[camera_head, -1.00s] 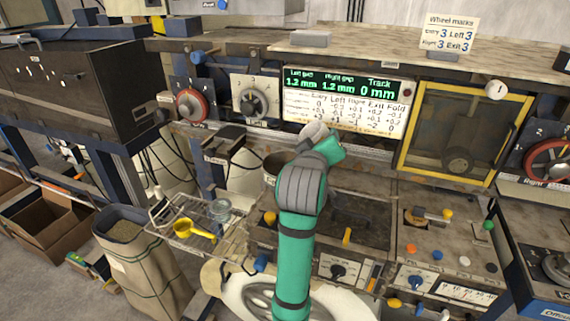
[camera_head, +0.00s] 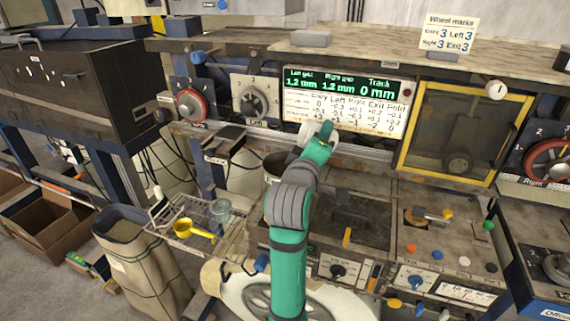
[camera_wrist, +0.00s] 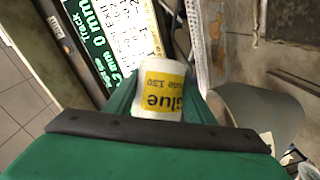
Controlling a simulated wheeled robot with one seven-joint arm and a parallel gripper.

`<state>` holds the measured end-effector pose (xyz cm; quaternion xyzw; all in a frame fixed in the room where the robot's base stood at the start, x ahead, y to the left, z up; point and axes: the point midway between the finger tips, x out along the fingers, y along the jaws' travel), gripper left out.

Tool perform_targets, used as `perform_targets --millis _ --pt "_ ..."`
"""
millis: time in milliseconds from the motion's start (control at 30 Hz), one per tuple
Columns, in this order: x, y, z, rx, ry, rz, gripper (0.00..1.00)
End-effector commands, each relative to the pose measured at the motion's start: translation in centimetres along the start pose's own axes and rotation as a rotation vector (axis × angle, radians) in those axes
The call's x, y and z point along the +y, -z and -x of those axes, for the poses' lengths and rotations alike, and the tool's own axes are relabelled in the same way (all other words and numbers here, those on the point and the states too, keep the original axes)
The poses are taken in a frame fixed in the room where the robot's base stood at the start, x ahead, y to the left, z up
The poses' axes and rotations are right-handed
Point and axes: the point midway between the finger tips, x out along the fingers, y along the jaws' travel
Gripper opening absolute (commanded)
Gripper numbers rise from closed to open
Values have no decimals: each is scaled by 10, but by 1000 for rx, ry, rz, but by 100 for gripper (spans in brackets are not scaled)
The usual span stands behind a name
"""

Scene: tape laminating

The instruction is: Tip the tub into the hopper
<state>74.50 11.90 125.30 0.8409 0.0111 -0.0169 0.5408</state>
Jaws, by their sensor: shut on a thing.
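The tub is white with a yellow label reading "Glue" and shows in the wrist view (camera_wrist: 162,90). The label's text appears upside down there. My gripper (camera_wrist: 160,104) is shut on the tub, with a green finger on each side. In the head view my gripper (camera_head: 317,142) is raised in front of the display panel, and a white bit of the tub (camera_head: 303,138) shows beside it. A round metal pot (camera_head: 273,167), possibly the hopper, stands below and left of the gripper, partly hidden by my arm. I cannot tell whether the tub is over it.
The lit display panel (camera_head: 347,103) is close behind my gripper. A wire rack (camera_head: 187,235) at left holds a yellow scoop (camera_head: 194,231) and a clear cup (camera_head: 220,212). A yellow-framed window (camera_head: 464,134) and a knobbed control panel (camera_head: 446,251) lie to the right.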

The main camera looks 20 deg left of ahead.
Motion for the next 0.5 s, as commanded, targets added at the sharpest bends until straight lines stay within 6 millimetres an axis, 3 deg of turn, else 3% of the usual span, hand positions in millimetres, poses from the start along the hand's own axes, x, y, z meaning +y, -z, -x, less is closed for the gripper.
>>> perform_targets --millis 500 --pt "-4 -1 0 9 -26 62 25"
